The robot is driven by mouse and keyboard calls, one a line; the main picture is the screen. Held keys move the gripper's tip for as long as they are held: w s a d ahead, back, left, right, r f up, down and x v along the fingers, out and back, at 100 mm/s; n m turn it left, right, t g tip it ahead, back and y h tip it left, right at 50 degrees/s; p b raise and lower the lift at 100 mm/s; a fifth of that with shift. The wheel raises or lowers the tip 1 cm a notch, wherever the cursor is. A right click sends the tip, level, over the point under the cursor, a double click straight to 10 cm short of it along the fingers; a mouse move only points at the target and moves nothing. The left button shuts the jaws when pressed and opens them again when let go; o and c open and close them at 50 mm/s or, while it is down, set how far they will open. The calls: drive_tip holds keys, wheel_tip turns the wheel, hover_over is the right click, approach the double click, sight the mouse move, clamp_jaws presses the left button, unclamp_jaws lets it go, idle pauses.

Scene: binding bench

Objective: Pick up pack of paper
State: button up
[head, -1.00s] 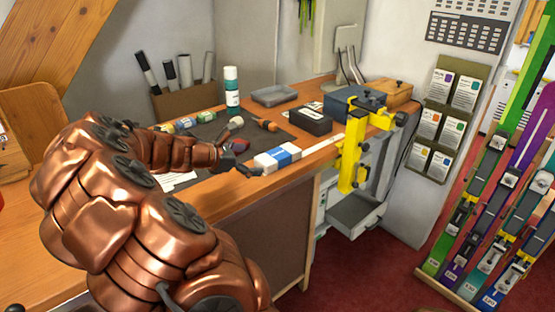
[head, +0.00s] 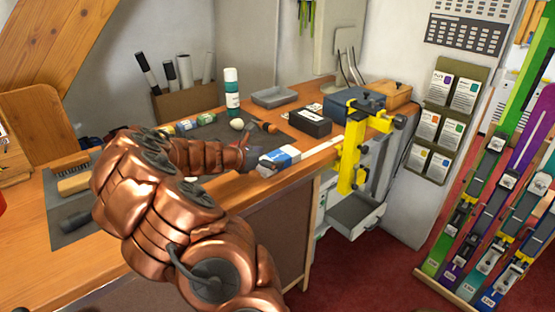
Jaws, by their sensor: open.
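A small white pack with a blue band (head: 284,156), which looks like the pack of paper, lies on the bench near its front edge. My gripper (head: 262,161) is at the pack's left end, with its dark fingers apart. One finger reaches up behind the pack's left end and another is low in front of it. The fingers cover part of that end. I cannot tell whether they touch it.
A black box (head: 310,122) stands behind the pack, and a yellow clamp (head: 352,150) grips the bench edge to the right. A white and teal bottle (head: 232,92) and a grey tray (head: 275,96) stand farther back. A brush (head: 75,184) lies left of my arm.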

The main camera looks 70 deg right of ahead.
drive_tip(key=shift+x, duration=1.3)
drive_tip(key=c, duration=1.5)
drive_tip(key=shift+r, duration=0.1)
